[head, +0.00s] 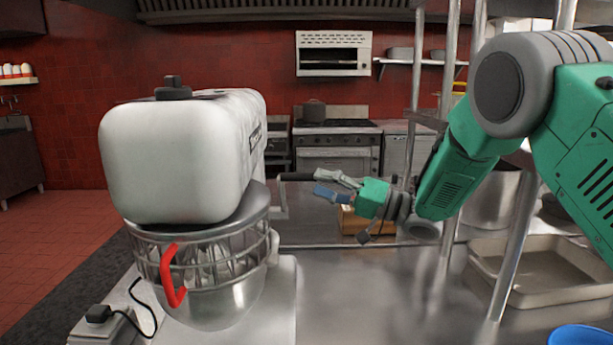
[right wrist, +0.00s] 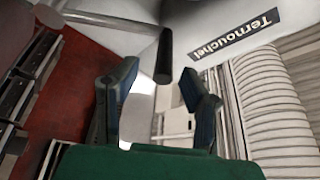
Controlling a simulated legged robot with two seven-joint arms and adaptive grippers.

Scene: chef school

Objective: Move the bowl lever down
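The stand mixer (head: 185,155) is large and white, on the left of the head view. Its bowl lever (head: 296,177) sticks out on the mixer's right side, a black grip on a metal rod. The steel bowl (head: 215,305) sits under the mixer head behind a wire guard. My right gripper (head: 323,182) is just right of the lever's grip, at about its height. In the right wrist view the fingers are open, and the black lever grip (right wrist: 164,56) shows between and beyond the fingertips. Contact is not visible. My left gripper is out of view.
A red handle (head: 171,277) is on the mixer's guard. A steel counter (head: 370,290) extends right, mostly clear in front. A cardboard-coloured box (head: 352,222) sits behind my right gripper. Metal shelf posts (head: 517,240), a steel tray (head: 545,270) and a blue bowl (head: 582,336) are to the right.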

